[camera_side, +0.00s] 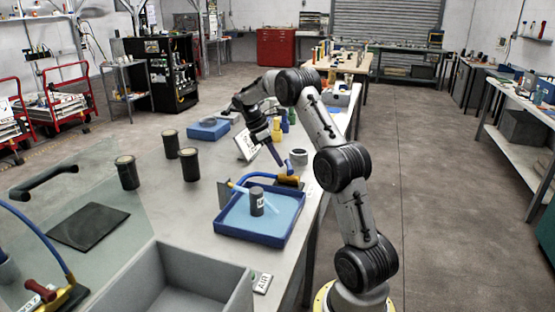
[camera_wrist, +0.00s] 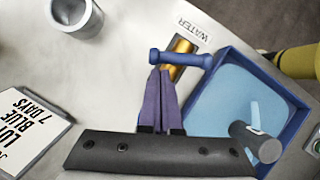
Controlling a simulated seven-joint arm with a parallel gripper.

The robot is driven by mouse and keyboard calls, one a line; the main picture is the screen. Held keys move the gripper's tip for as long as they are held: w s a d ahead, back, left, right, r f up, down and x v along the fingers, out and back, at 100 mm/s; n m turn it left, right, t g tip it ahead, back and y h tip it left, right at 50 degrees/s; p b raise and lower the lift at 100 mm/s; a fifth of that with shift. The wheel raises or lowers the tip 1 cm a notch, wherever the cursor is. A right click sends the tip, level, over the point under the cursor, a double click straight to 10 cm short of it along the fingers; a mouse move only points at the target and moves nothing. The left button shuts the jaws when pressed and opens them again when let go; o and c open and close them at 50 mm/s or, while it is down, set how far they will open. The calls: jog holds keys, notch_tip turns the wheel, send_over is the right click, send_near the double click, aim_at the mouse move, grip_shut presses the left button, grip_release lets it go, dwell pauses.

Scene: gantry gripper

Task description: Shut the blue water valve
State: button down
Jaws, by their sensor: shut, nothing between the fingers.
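The blue valve handle (camera_wrist: 182,58) is a bar lying across a brass valve body (camera_wrist: 180,46), next to a WATER label (camera_wrist: 195,29). In the side view the brass valve (camera_side: 289,181) sits behind the blue tray, with a blue hose arching to it. My gripper (camera_wrist: 159,72) is shut and empty, its purple fingertips at the left end of the handle; whether they touch it I cannot tell. In the side view my gripper (camera_side: 276,158) hangs just above the valve. A pale streak (camera_wrist: 256,116) crosses the tray beside a dark cup (camera_wrist: 257,142).
The blue tray (camera_side: 226,233) holds the dark cup (camera_side: 257,201). Several dark cylinders (camera_side: 127,172) stand to the left. A red-handled valve (camera_side: 40,290) is at the lower left. A sign (camera_wrist: 28,128) and a grey ring (camera_wrist: 76,16) lie left of my fingers.

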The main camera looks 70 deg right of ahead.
jog(key=shift+s+d+r+m+y, duration=0.1)
jog(key=shift+s+d+m+y, duration=0.4)
jog(key=shift+m, duration=0.4)
jog(key=shift+s+d+m+g+y, duration=0.15)
jog(key=shift+d+m+g+y, duration=0.15)
jog(key=shift+m, duration=0.7)
jog(key=shift+s+d+m, duration=0.1)
jog(key=shift+m, duration=0.2)
jog(key=shift+s+d, duration=0.1)
jog(key=shift+s, duration=0.1)
